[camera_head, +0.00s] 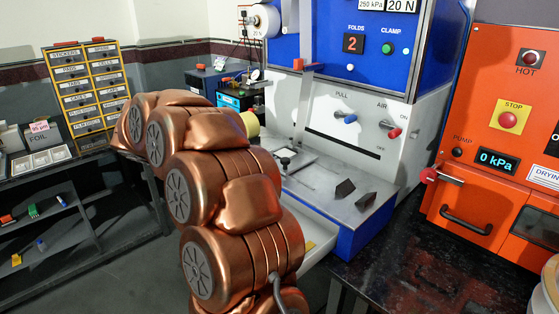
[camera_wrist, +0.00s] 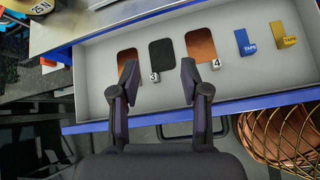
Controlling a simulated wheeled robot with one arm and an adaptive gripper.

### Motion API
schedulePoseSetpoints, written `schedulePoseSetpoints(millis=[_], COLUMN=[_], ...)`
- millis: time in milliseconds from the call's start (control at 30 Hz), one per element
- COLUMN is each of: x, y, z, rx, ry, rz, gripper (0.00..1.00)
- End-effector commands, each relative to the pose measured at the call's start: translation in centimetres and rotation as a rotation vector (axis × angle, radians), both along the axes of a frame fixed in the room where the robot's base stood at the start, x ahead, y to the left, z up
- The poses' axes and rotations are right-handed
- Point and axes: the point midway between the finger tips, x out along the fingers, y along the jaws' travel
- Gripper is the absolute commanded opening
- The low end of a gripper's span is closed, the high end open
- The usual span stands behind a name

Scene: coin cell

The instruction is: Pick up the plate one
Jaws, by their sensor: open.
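In the wrist view an open grey drawer (camera_wrist: 97,97) holds a copper plate (camera_wrist: 126,57) on the left, a black plate (camera_wrist: 162,51) in the middle and another copper plate (camera_wrist: 200,46) on the right. A tag marked 3 (camera_wrist: 154,76) lies below the black plate and a tag marked 4 (camera_wrist: 216,64) below the right copper plate. I see no tag marked 1. My gripper (camera_wrist: 159,76) is open and empty, its fingers pointing into the drawer on either side of the black plate. The left finger partly covers the left copper plate. In the head view my arm hides the gripper.
A wire basket (camera_wrist: 282,137) stands at lower right. In the head view the drawer (camera_head: 318,244) projects below the blue press (camera_head: 366,232); an orange oven (camera_head: 473,178) stands right.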

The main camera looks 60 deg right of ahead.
Motion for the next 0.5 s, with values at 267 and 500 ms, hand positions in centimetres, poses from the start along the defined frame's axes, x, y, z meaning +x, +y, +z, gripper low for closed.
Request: schedulePoseSetpoints(millis=[267, 500], x=[2.0, 2.2], y=[-9.7, -13.0], z=[-0.2, 0.2], rx=[-0.171, -0.23], ry=[0.228, 0.324], rz=[0.077, 0.095], gripper=[0.46, 0.46])
